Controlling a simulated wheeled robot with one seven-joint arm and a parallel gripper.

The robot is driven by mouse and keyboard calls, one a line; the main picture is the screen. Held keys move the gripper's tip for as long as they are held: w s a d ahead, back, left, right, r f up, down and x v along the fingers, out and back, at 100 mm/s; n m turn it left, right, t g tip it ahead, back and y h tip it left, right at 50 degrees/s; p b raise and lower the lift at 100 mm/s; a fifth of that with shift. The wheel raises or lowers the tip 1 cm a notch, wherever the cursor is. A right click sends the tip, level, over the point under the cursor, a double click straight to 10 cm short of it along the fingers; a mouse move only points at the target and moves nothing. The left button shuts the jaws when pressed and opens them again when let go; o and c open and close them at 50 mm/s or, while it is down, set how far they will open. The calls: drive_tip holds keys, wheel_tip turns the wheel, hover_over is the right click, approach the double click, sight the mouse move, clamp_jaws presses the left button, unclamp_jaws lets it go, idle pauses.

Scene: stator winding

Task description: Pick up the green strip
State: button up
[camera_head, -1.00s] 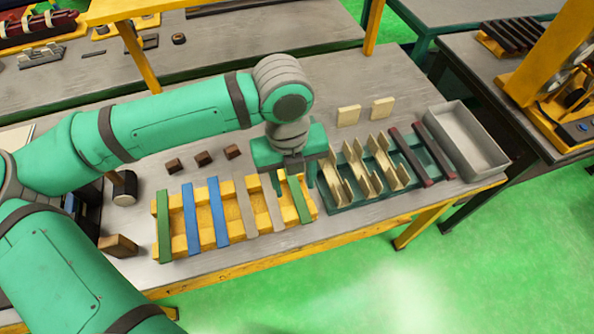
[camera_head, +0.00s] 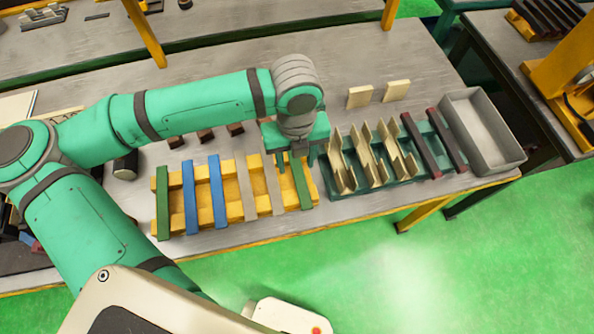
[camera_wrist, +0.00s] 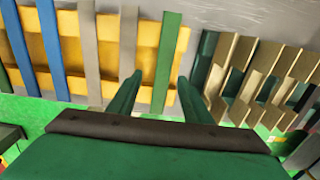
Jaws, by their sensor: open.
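Two green strips lie across the yellow rack (camera_head: 236,190), one at its left end (camera_head: 163,205) and one at its right end (camera_head: 303,188). My gripper (camera_head: 297,164) is open and empty, pointing down at the far part of the right green strip. In the wrist view, the right green strip (camera_wrist: 168,55) runs between the two fingertips of my gripper (camera_wrist: 160,76), with a finger to each side. I cannot tell how high the fingertips are above it. My gripper hides the strip's far end in the head view.
Blue strips (camera_head: 218,192) and grey-beige strips (camera_head: 246,190) lie on the same rack. Right of it stands a dark green rack (camera_head: 345,191) with folded cream pieces (camera_head: 364,160) and dark red bars (camera_head: 420,145). A grey bin (camera_head: 480,130) is farther right. Small brown blocks (camera_head: 205,135) lie behind.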

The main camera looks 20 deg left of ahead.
sight(298, 172)
drive_tip(key=shift+w+d+f, duration=0.1)
drive_tip(key=shift+f, duration=0.85)
drive_tip(key=shift+w+d+f, duration=0.1)
drive_tip(key=shift+f, duration=0.8)
clamp_jaws()
drive_tip(key=shift+r, duration=0.1)
